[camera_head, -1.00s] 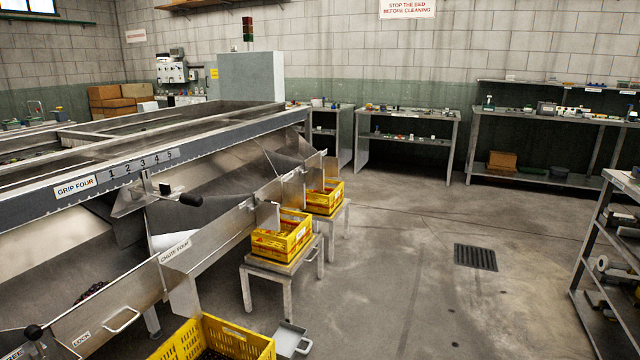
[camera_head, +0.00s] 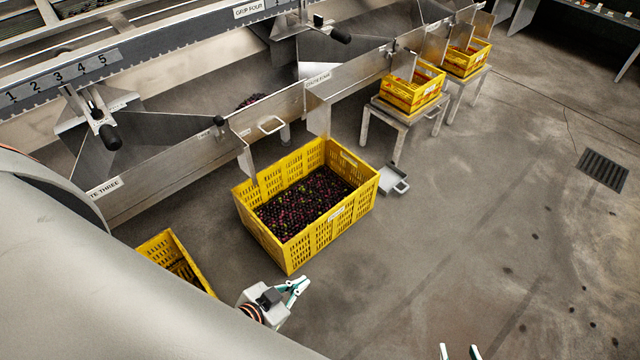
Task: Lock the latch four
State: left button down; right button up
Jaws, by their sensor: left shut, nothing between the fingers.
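The black-knobbed latch (camera_head: 218,121) is on the metal front panel, beside a small white label too small to read and a looped metal handle (camera_head: 271,125). The CHUTE FOUR label (camera_head: 318,79) is further right on the same panel. I cannot tell the latch's exact position. My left gripper (camera_head: 300,286) is shut and empty, low in front of the large yellow crate and well away from the latch. My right gripper (camera_head: 459,352) shows only its fingertips at the bottom edge. They are apart with nothing seen between them.
A large yellow crate (camera_head: 308,246) of dark fruit stands on the floor below the panel. Another yellow crate (camera_head: 160,244) is partly hidden by my arm. Smaller crates (camera_head: 432,98) sit on stands to the right. A grey scoop (camera_head: 393,180) lies nearby.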

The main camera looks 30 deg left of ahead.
aim_at(218, 120)
jog(key=u, duration=1.5)
jog(key=i+l+z, duration=0.15)
jog(key=i+z, duration=0.25)
